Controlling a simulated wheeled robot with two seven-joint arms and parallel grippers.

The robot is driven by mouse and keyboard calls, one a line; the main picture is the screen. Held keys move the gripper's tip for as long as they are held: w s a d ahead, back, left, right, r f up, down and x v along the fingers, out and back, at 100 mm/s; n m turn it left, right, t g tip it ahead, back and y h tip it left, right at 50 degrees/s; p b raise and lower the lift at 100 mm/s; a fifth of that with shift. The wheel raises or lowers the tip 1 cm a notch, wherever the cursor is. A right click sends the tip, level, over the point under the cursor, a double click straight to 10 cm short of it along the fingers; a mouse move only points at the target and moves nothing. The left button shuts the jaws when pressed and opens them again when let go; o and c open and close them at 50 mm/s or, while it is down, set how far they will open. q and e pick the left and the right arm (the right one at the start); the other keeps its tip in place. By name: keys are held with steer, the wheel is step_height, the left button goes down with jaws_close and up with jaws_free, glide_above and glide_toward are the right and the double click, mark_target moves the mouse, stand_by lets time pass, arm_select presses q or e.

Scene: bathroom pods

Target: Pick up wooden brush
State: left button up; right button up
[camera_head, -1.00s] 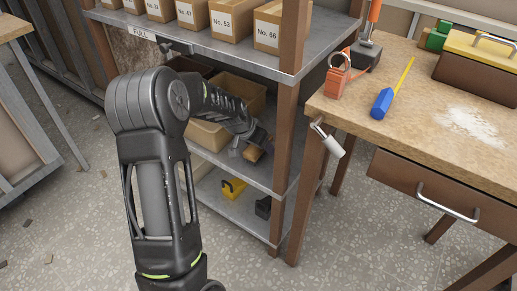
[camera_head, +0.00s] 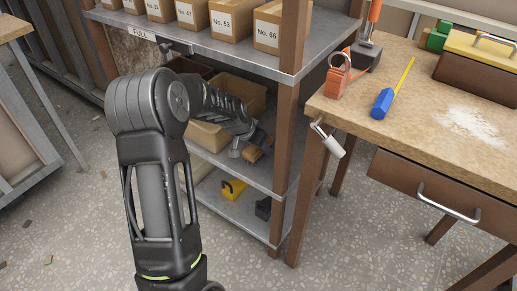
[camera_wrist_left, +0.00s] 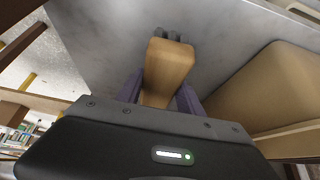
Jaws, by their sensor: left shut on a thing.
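The wooden brush (camera_wrist_left: 167,72) has a tan wooden block and grey bristles at its far end. In the left wrist view my left gripper (camera_wrist_left: 160,92) is shut on it, with a purple finger on each side of the wood. In the head view the brush (camera_head: 254,153) is a small tan patch at the middle shelf, partly hidden by my left gripper (camera_head: 248,146). I cannot tell whether the brush still touches the shelf. My right gripper is not in view.
Cardboard bins (camera_head: 212,133) stand left of the brush on the middle shelf (camera_head: 262,178). A shelf with numbered boxes (camera_head: 232,20) is above. A brown post (camera_head: 285,135) is close on the right. A yellow item (camera_head: 233,188) lies below. A workbench (camera_head: 425,110) stands right.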

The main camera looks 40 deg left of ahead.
arm_select(q)
jaws_close()
steer(key=shift+r, duration=0.1)
steer(key=shift+r+p, duration=0.35)
steer(key=shift+p, duration=0.15)
steer(key=r, duration=0.1)
steer(key=s+r+p, duration=0.1)
steer(key=r, duration=0.1)
steer(key=shift+r, duration=0.15)
steer(key=s+b, duration=0.1)
steer(key=s, duration=1.6)
steer(key=shift+d, duration=0.15)
